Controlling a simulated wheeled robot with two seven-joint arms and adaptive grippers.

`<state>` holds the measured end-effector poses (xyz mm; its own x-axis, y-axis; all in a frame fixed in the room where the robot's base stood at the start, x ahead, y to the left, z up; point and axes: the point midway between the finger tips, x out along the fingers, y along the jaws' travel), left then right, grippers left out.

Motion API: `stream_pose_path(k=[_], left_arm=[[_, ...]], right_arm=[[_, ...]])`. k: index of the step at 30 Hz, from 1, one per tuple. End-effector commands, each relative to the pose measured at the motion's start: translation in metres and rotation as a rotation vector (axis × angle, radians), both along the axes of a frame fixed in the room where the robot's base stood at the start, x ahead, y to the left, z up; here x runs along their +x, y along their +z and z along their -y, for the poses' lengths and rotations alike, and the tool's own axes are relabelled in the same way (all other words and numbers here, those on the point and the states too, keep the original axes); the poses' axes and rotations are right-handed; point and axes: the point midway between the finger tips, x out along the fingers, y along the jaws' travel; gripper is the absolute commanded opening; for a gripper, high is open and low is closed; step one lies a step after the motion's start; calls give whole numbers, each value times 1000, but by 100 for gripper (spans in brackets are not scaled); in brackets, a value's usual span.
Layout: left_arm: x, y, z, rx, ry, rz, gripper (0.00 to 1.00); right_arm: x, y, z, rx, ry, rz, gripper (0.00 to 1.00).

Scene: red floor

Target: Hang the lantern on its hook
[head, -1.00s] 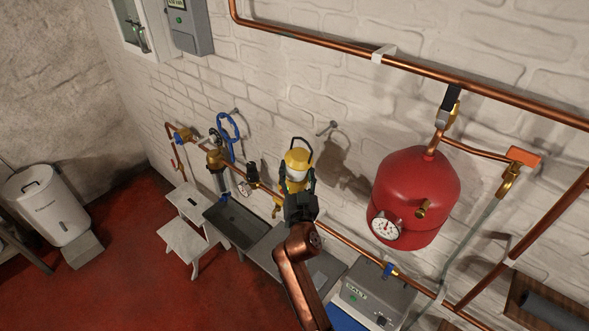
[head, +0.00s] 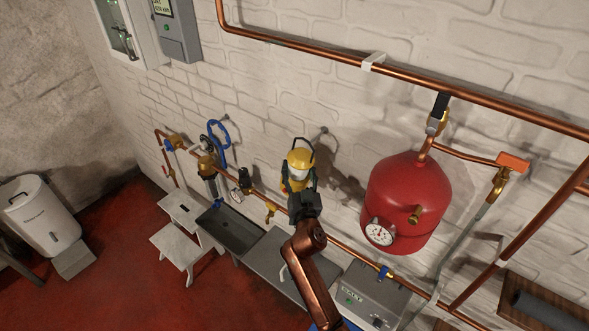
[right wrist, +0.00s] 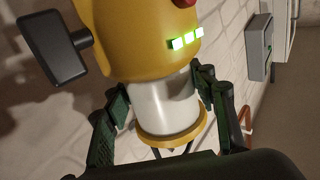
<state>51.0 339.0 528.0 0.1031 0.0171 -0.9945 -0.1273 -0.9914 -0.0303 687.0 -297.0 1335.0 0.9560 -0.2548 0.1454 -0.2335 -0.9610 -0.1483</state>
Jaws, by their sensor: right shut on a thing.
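The lantern (head: 299,160) has a yellow top, a pale middle and a dark wire handle, and is roughly upright in the head view. My right gripper (head: 304,196) is shut on it from below and in front. In the right wrist view, the fingers (right wrist: 160,98) flank the lantern's white body (right wrist: 165,107), beside its yellow part with green lights. A grey hook (head: 322,132) sticks out of the brick wall, just right of the handle's top in the head view. The handle looks apart from the hook, but depth is hard to judge. My left gripper is out of view.
A red tank (head: 407,205) with a gauge stands right of the lantern. A copper pipe (head: 300,47) crosses above.

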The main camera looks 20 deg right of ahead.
Motion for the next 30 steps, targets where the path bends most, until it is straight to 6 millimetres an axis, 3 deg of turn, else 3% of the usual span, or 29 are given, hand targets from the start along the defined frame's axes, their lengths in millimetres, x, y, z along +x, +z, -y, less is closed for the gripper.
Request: stream_pose_path(k=[14, 30], left_arm=[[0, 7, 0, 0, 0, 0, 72], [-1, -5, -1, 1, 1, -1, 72]], right_arm=[[4, 2, 23, -5, -1, 6, 0], [9, -8, 28, -1, 6, 6, 0]])
